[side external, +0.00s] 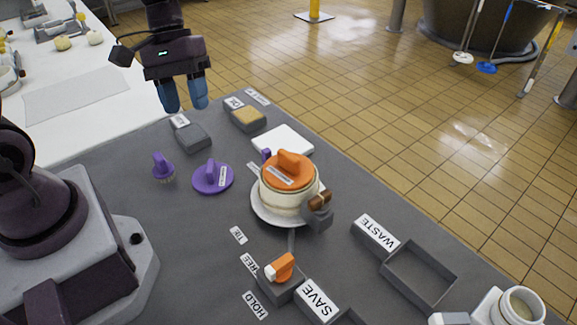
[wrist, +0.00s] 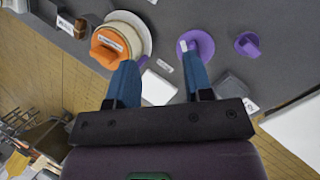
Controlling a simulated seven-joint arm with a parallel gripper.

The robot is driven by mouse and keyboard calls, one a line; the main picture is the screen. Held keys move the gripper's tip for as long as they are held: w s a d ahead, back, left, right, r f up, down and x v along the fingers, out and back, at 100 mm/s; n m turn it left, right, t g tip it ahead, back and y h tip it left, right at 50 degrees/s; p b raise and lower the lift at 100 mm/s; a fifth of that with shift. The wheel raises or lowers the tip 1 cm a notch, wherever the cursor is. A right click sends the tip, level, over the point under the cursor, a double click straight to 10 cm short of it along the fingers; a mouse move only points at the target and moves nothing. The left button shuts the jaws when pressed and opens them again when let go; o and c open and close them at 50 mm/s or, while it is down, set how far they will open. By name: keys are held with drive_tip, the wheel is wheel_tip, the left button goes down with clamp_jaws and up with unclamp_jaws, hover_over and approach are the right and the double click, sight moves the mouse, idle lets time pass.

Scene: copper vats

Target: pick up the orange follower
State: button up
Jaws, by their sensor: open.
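The orange follower (side external: 301,175) is a round disc with a raised grip and a white label. It sits on top of a cream round mould (side external: 284,200), which stands on a white plate (side external: 263,212). In the wrist view the follower (wrist: 107,55) is at the upper left, beyond the left finger, which partly overlaps it. My gripper (side external: 183,98) is high at the far left of the table, well away from the follower. Its blue fingers also show in the wrist view (wrist: 160,85), apart with nothing between them.
A purple disc (side external: 213,180) and a purple brush (side external: 162,168) lie left of the mould. A grey post with a brown roll (side external: 318,212) stands close at its right. A small orange-handled piece (side external: 283,267) sits in front. A WASTE tray (side external: 418,275) is at right.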

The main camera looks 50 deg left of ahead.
drive_tip(key=w+f+n+h, duration=0.6)
drive_tip(key=f+n, duration=0.2)
drive_tip(key=n+t+h, duration=0.3)
drive_tip(key=n, duration=0.1)
approach(279, 149)
drive_tip(key=x, duration=0.5)
drive_tip(key=shift+s+d+r, duration=0.1)
drive_tip(key=shift+d, duration=0.3)
drive_tip(key=shift+w+f+x, duration=0.1)
drive_tip(key=shift+f+x, duration=0.05)
drive_tip(key=shift+x, duration=1.3)
drive_tip(key=shift+w+f+x, duration=0.15)
drive_tip(key=shift+f+x, duration=0.05)
drive_tip(key=shift+x, duration=1.25)
drive_tip(key=shift+a, duration=0.15)
clamp_jaws()
